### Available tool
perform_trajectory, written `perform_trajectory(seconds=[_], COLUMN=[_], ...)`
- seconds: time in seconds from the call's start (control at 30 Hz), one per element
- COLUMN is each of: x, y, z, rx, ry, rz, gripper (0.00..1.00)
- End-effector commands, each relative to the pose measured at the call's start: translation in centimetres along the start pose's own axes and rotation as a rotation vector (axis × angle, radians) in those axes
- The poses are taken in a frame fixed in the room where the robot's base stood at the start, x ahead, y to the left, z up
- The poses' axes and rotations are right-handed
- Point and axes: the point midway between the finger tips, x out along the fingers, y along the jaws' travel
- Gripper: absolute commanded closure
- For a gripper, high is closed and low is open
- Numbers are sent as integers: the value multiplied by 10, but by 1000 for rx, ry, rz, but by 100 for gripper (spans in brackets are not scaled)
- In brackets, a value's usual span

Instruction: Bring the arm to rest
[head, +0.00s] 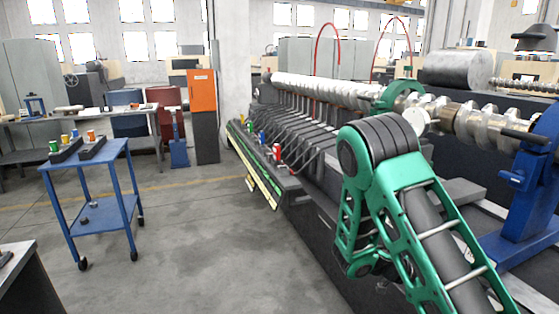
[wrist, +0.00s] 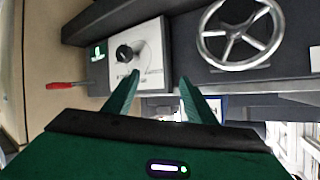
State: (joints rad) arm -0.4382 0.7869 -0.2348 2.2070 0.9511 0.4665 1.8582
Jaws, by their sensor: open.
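My gripper (wrist: 156,90) shows in the wrist view as two green fingers, spread apart with nothing between them. Beyond the fingers is a grey machine panel (wrist: 152,50) with a black knob. In the head view my green and black arm (head: 385,150) is bent and fills the right foreground, in front of the long machine bed. The gripper itself cannot be made out in the head view.
A blue trolley (head: 103,178) with cans on top stands at left. A long crankshaft machine (head: 330,88) runs along the right, with cans on its ledge. A spoked handwheel (wrist: 241,34) is near the gripper. The floor (head: 185,240) between is clear.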

Motion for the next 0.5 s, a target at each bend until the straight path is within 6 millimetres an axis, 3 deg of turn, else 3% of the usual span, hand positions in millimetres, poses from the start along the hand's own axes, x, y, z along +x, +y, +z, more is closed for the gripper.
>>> perform_trajectory(seconds=[0.2,0.5], x=[2,-8], y=[27,69], z=[-42,-90], rx=[-174,-432], ry=[-176,-461], rz=[136,195], gripper=[49,49])
